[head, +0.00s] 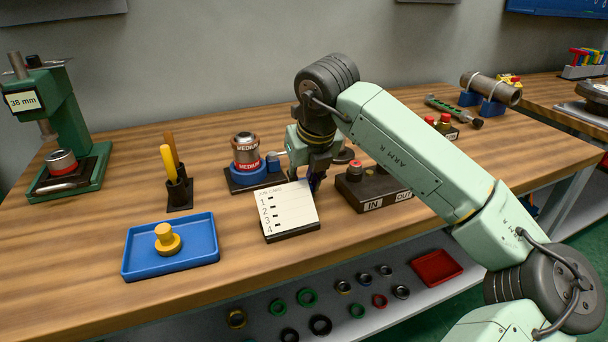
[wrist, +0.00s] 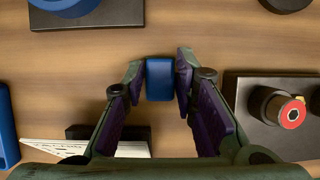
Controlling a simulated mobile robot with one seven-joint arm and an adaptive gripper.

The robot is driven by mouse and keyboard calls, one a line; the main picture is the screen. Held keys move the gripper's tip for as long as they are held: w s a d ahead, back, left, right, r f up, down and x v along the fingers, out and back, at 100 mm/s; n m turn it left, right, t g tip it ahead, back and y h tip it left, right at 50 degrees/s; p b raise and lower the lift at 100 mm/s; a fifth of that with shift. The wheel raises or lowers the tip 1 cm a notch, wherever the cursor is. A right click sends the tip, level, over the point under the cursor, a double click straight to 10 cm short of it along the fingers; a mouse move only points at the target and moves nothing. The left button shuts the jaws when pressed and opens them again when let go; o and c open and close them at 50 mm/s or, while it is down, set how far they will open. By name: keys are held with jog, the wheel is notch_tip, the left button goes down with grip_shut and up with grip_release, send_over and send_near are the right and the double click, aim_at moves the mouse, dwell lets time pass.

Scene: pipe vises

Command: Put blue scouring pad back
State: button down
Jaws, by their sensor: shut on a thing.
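The blue scouring pad (wrist: 160,79) is a small blue block between my fingertips in the wrist view. My gripper (wrist: 161,88) is shut on it, with one purple-padded finger on each side. In the head view my gripper (head: 316,178) points down at the bench, behind the white numbered card (head: 286,203) and left of the black IN/OUT block (head: 365,192).
A blue base with MEDIUM-labelled rings (head: 246,153) stands close left of my gripper. A blue tray (head: 192,259) holds a yellow knobbed part (head: 167,240). A black holder (head: 179,193) holds two handled tools. A green press (head: 66,130) stands far left. Bare wood lies behind these.

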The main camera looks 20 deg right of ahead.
jog(key=shift+f, duration=0.1)
jog(key=shift+f, duration=0.15)
jog(key=c, duration=1.3)
grip_release()
jog(key=shift+r, duration=0.35)
jog(key=b+v, duration=0.1)
jog(key=v, duration=1)
jog(key=shift+s+r, duration=0.3)
